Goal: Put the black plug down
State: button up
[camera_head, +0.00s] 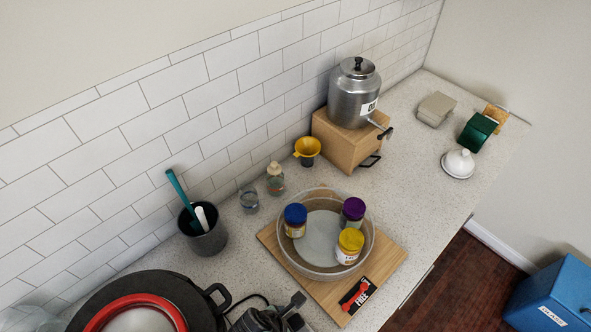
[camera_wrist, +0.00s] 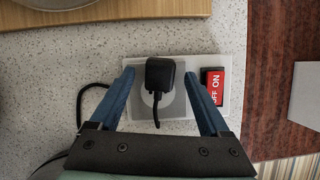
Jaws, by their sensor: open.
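The black plug (camera_wrist: 160,75) is in the wrist view, over the round grey socket area of a pale plate (camera_wrist: 201,109). Its cord drops from it toward my gripper. My gripper (camera_wrist: 158,76) is open, with one blue finger to the left of the plug and one to the right. Gaps show between the plug and both fingers. I cannot tell whether the plug is pushed into the socket or only rests on it. In the head view the plug cannot be made out at the dark bottom edge.
A red OFF/ON switch (camera_wrist: 213,86) is right of the plug. In the head view, a wooden board (camera_head: 392,262) bears a clear bowl (camera_head: 285,250) with several jars. A black round appliance (camera_head: 196,296) stands at the lower left. The counter's right part has free room.

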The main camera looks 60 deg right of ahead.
grip_shut()
jog(key=shift+r, duration=0.1)
dwell(0.6)
